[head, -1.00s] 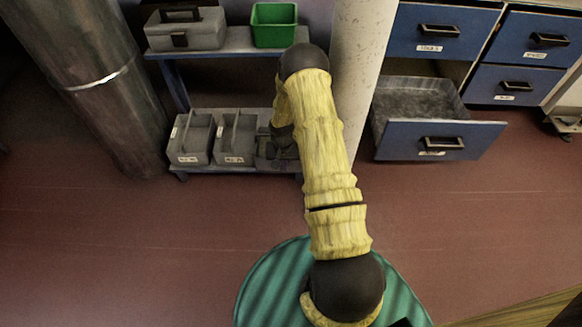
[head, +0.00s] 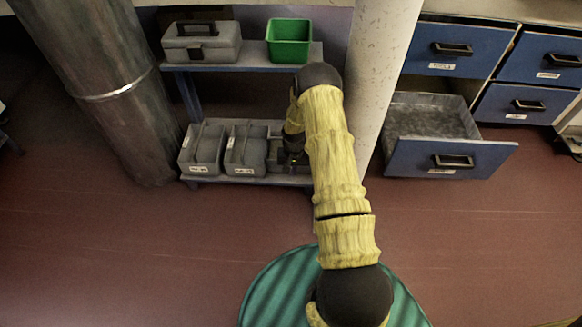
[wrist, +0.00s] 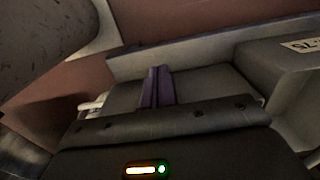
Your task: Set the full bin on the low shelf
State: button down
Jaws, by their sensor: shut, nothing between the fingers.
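The low shelf (head: 230,181) is the bottom board of a blue-legged rack. I cannot tell which one is full. My gripper (wrist: 156,87) is shut and empty, low at the right end of the shelf beside the second bin. In the head view my arm partly hides this spot, and I cannot tell what lies under the gripper. In the wrist view a grey bin with a label (wrist: 290,62) stands to the right of the fingers.
A grey toolbox (head: 202,43) and a green bin (head: 289,41) stand on the upper board. A thick dark pipe (head: 112,110) rises left of the rack, a pale column (head: 385,75) right. An open blue drawer (head: 450,158) juts out farther right. Floor in front is clear.

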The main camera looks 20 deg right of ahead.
notch_tip(320, 180, up, 10)
jog(key=s+a+p, duration=0.1)
jog(key=s+p, duration=0.1)
jog(key=p, duration=0.4)
jog(key=shift+a, duration=0.25)
